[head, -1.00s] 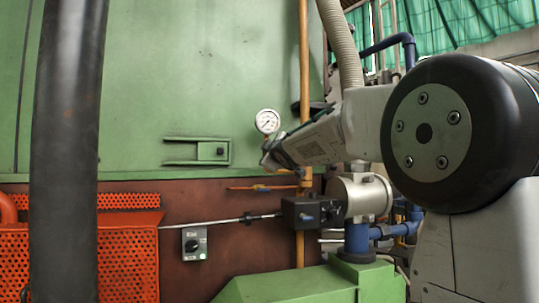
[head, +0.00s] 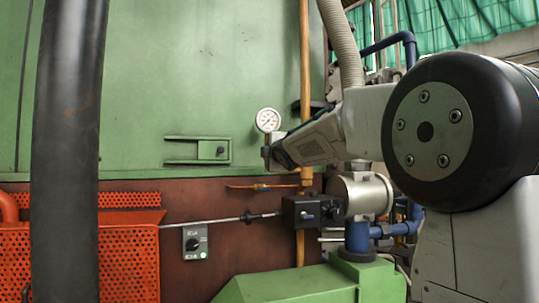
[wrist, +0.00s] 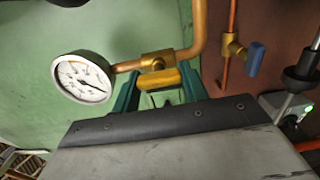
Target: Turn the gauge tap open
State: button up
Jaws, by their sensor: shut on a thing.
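The gauge tap (wrist: 157,61) is a brass body on a copper pipe, with a yellow lever handle (wrist: 160,80) in the wrist view. The handle lies roughly along the pipe to the gauge. My gripper (wrist: 160,92) has its two green fingers on either side of the handle and is shut on it. The white round gauge (wrist: 82,79) sits just left of the tap. In the head view the gauge (head: 268,120) stands just above my gripper (head: 268,155), which hides the tap there.
A second tap with a blue handle (wrist: 255,59) hangs on a thin copper pipe to the right. A vertical copper pipe (head: 305,60) runs right of the gauge. A black box (head: 311,211) and a switch box (head: 195,243) are lower down.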

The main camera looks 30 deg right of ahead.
jog(key=shift+f, duration=0.1)
jog(key=o, duration=1)
jog(key=v, duration=0.7)
jog(key=shift+s+a, duration=0.15)
jog(key=shift+s, duration=0.25)
